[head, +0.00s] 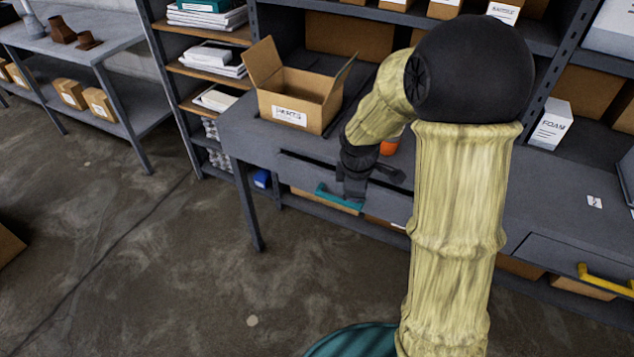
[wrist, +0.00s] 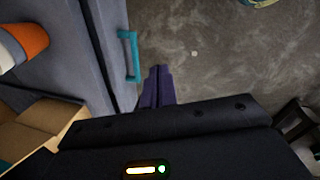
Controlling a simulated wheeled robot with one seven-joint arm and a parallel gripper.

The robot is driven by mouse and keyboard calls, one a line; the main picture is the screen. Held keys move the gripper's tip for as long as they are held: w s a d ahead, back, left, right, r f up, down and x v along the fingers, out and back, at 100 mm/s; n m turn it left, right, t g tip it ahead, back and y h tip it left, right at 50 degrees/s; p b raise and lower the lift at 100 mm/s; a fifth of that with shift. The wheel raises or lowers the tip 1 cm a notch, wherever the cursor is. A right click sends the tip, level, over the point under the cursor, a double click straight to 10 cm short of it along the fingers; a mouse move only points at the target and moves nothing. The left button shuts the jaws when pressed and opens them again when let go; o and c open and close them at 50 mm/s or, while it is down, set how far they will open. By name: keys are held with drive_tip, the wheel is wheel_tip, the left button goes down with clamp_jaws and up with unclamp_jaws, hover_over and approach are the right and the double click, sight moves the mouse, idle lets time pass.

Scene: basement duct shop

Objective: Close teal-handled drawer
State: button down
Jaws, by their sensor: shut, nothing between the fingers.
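The teal handle (head: 338,197) sits on the front of a grey drawer (head: 300,172) at the left of the workbench. A dark gap shows along the drawer's top edge; I cannot tell how far out it stands. My gripper (head: 353,190) is low in front of the bench, close beside the handle, and hides part of the drawer front. In the wrist view, the shut, empty fingers (wrist: 158,72) point along the outer side of the drawer front, a little right of the teal handle (wrist: 130,57). They look apart from the handle.
An open cardboard parts box (head: 297,105) stands on the bench (head: 530,195) above the drawer. An orange and white object (wrist: 25,42) is near it. A yellow-handled drawer (head: 575,262) is at the right. The concrete floor (head: 180,260) in front is clear.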

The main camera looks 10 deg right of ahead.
drive_tip(key=s+d+r+m, duration=0.1)
drive_tip(key=s+r+m, duration=0.2)
drive_tip(key=s+m, duration=1.1)
drive_tip(key=shift+s+m+y, duration=0.15)
drive_tip(key=shift+m+y, duration=0.25)
